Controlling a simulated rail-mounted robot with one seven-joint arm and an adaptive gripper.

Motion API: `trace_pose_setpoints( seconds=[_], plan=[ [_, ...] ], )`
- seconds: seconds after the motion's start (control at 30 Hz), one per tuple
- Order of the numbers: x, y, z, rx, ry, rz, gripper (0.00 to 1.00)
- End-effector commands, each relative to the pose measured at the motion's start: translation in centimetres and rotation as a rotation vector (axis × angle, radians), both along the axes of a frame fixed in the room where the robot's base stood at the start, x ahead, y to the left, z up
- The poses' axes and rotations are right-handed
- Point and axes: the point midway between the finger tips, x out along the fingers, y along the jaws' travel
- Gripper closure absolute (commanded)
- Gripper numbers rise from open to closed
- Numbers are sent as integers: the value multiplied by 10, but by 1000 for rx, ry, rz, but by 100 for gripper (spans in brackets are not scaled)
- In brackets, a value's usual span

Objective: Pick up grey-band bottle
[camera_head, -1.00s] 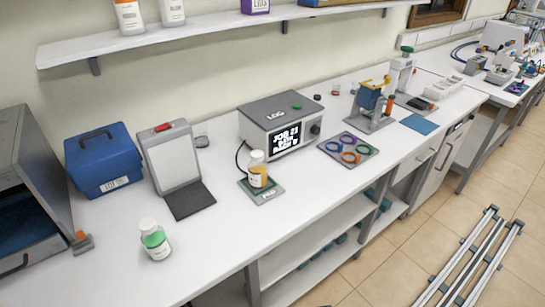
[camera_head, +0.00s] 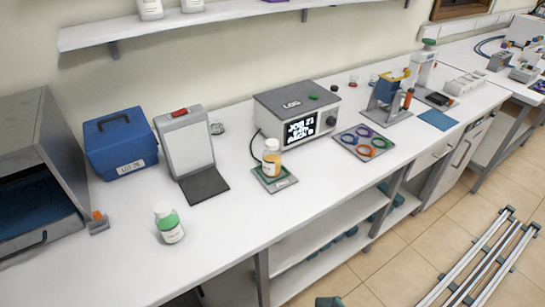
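No bottle shows a band that is clearly grey. A white bottle with a green band (camera_head: 169,225) stands on the left part of the bench. A white-capped bottle with amber contents (camera_head: 271,158) stands on the small pad (camera_head: 286,185) in front of the grey display box. On the wall shelf, a left bottle (camera_head: 150,9) and a right bottle (camera_head: 192,5) are cut off by the top edge, so their bands are hidden. My gripper is not in view.
On the white bench (camera_head: 240,225) are a blue case (camera_head: 120,142), an upright panel (camera_head: 187,145), the display box (camera_head: 298,115) and a ring tray (camera_head: 345,150). The shelf (camera_head: 230,27) overhangs the back. The bench front between green-band bottle and pad is clear.

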Motion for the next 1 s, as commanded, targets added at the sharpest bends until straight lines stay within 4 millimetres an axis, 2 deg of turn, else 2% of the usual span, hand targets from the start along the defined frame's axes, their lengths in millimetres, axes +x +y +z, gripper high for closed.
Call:
trace_pose_setpoints(
  seconds=[0.33,0.9,0.93,1.0],
  plan=[
    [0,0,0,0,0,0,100],
    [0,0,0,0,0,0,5],
    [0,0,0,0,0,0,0],
    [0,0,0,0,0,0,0]
  ],
)
